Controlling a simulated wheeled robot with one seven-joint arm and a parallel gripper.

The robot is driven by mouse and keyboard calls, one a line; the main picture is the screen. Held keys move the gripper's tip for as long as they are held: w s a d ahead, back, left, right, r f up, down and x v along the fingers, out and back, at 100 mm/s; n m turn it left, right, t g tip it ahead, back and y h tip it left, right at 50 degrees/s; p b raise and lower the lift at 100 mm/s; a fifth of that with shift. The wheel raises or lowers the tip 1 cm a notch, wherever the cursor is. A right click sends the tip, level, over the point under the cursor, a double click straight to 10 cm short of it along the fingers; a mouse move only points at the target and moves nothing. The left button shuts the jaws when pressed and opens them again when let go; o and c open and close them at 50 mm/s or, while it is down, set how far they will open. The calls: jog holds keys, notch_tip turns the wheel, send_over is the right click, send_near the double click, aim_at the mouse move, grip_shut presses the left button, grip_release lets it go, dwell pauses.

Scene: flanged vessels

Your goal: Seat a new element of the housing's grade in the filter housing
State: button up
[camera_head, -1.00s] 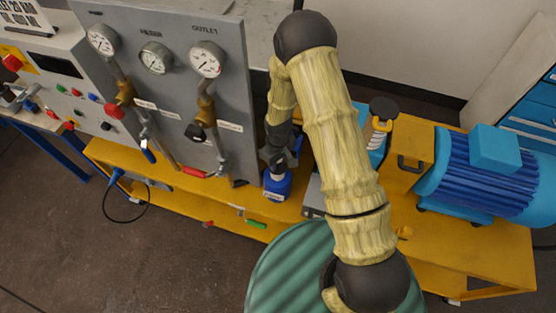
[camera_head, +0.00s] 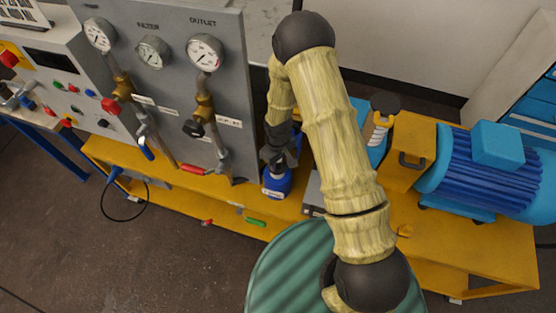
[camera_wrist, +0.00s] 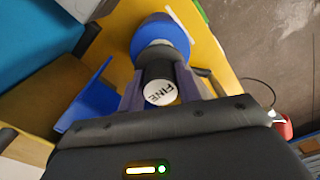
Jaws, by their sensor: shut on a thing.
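The element (camera_wrist: 161,88) is a short dark cylinder with a white end marked FINE, seen in the wrist view. My gripper (camera_wrist: 170,88) is shut on it, one finger on each side. Just beyond it is the round blue filter housing (camera_wrist: 160,36), with a pale band. I cannot tell whether the element's far end is inside the housing. In the head view my gripper (camera_head: 278,158) is directly over the blue housing (camera_head: 279,183), which stands on the yellow bench (camera_head: 225,200) and bears a white label. There my gripper hides the element.
A grey gauge panel (camera_head: 170,90) with valves stands close left of my gripper. A blue motor (camera_head: 470,175) and a yellow box (camera_head: 408,150) are to the right. A green ribbed drum (camera_head: 285,270) is in front. A blue bracket-like part (camera_wrist: 85,100) is beside my gripper.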

jog(key=shift+f+b, duration=0.95)
jog(key=shift+f, duration=0.35)
jog(key=shift+r, duration=0.15)
jog(key=shift+r+p, duration=1.7)
jog(key=shift+r, duration=0.65)
jog(key=shift+f+b, duration=2.15)
jog(key=shift+f, duration=0.35)
dwell(1.0)
jog(key=o, duration=1.2)
jog(key=shift+c, duration=0.2)
jog(key=shift+r, duration=0.15)
